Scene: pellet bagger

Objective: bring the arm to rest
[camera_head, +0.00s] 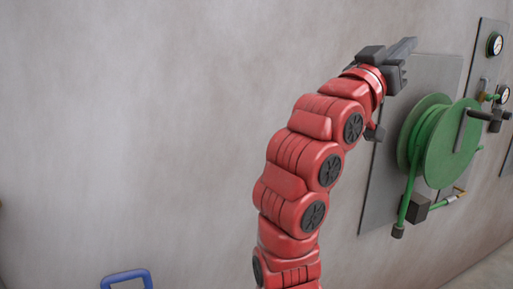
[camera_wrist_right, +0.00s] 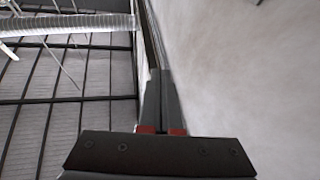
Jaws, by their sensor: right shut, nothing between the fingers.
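My right arm, red with dark joint caps, rises through the middle of the head view. My right gripper (camera_head: 402,50) is at its upper end, in front of the grey wall and left of the gauges. In the right wrist view the two dark fingers of the gripper (camera_wrist_right: 161,100) lie together, shut, with nothing between them. Red patches show at the finger bases. My left gripper is in neither view.
A green hose reel (camera_head: 452,148) on a grey wall plate (camera_head: 378,190) is right of my arm. Pressure gauges (camera_head: 495,45) sit at far right. A blue handle (camera_head: 126,275) shows at bottom left. The wrist view shows a silver duct (camera_wrist_right: 75,24) and a pale wall (camera_wrist_right: 245,75).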

